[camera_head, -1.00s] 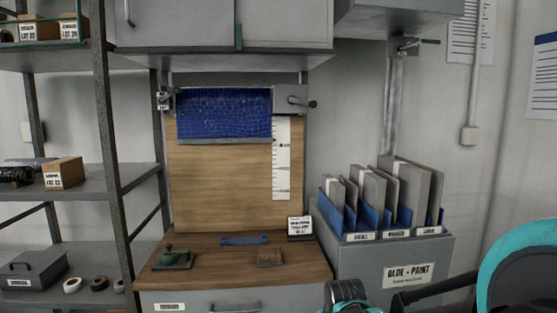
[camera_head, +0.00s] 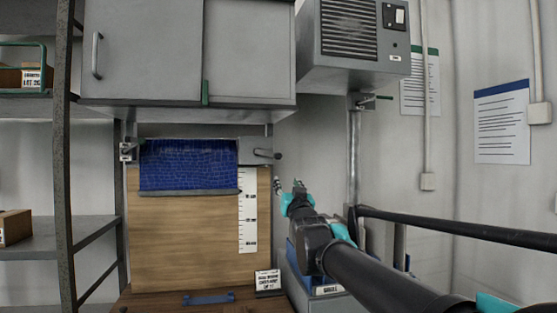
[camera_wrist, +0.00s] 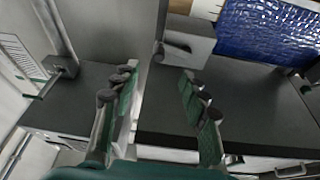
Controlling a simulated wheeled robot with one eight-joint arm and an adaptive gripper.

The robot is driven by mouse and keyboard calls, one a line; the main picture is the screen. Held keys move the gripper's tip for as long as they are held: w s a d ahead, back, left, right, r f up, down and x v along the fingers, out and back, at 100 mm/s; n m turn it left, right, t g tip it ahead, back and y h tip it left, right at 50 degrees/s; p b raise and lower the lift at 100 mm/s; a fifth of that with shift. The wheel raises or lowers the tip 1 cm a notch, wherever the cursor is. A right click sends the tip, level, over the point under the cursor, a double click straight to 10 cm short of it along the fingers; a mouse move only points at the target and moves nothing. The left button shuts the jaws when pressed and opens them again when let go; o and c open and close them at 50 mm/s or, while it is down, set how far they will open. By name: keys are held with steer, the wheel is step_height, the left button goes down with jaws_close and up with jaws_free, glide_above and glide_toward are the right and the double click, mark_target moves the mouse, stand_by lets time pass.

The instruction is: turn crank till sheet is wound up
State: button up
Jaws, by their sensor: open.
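The blue sheet (camera_head: 188,165) hangs partly unrolled from its holder, with a grey bar along its lower edge. A white scale (camera_head: 248,212) hangs beside it. The crank (camera_head: 266,153) sticks out to the right from the grey end box (camera_head: 250,150). My gripper (camera_head: 298,185) is right of and below the crank, apart from it. In the wrist view, the two fingers of my gripper (camera_wrist: 162,98) are spread with nothing between them. The crank (camera_wrist: 178,46) and the sheet (camera_wrist: 268,36) lie beyond the fingertips there.
A grey wall cabinet (camera_head: 250,50) hangs above the sheet. A vented grey unit (camera_head: 350,45) and a pipe valve with a green lever (camera_head: 370,99) are to the right. A shelf rack (camera_head: 62,150) stands left. The worktop (camera_head: 170,298) lies below.

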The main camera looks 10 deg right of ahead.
mark_target(279, 158)
steer(key=x, duration=0.6)
steer(key=r+x, duration=0.1)
steer(key=x, duration=0.4)
steer(key=r+x, duration=0.1)
steer(key=x, duration=0.5)
steer(key=shift+s+r, duration=0.1)
steer(key=shift+r, duration=0.2)
jaws_close()
